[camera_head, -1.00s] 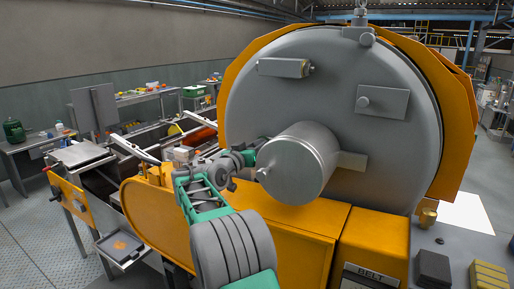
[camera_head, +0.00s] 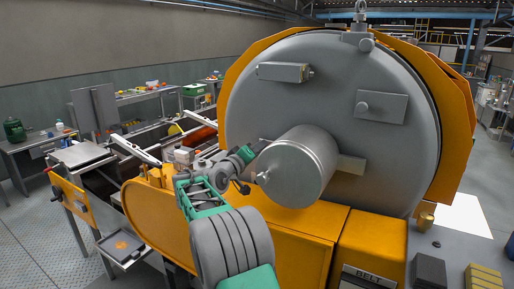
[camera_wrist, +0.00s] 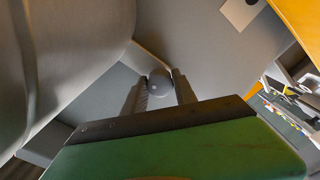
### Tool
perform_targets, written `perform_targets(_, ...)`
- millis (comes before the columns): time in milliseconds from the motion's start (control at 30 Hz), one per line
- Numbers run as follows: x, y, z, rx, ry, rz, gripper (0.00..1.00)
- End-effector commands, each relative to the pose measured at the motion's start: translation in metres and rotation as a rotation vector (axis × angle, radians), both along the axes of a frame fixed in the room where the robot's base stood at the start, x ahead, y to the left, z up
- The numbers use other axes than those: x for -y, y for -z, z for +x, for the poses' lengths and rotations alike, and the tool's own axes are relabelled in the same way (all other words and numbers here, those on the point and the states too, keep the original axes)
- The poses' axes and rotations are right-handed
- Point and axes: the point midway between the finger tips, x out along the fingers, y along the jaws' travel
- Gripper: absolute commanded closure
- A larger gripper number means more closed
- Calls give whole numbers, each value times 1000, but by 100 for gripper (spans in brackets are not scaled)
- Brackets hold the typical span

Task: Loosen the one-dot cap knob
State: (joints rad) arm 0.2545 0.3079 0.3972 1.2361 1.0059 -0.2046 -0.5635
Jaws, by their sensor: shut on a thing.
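In the wrist view a round dark grey knob (camera_wrist: 160,86) sits between the two fingers of my gripper (camera_wrist: 159,92), which is shut on it. A small pale mark shows on the knob's face, but it is too small to be sure of a dot. In the head view the green wrist end of my arm (camera_head: 244,154) reaches behind the left side of the steel cylinder (camera_head: 302,170). The fingers and the held knob are hidden there.
The large grey round cover (camera_head: 330,100) with an orange rim stands behind the cylinder. Orange machine housing (camera_head: 295,235) lies below it. A bracket block (camera_head: 283,71) and a plate with a peg (camera_head: 381,105) stick out from the cover, above the cylinder.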

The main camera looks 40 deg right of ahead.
Motion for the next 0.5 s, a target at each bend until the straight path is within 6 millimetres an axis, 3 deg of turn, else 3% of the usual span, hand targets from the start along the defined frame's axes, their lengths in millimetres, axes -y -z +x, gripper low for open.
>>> perform_targets(500,1,-4,-1,-406,1,-145,100)
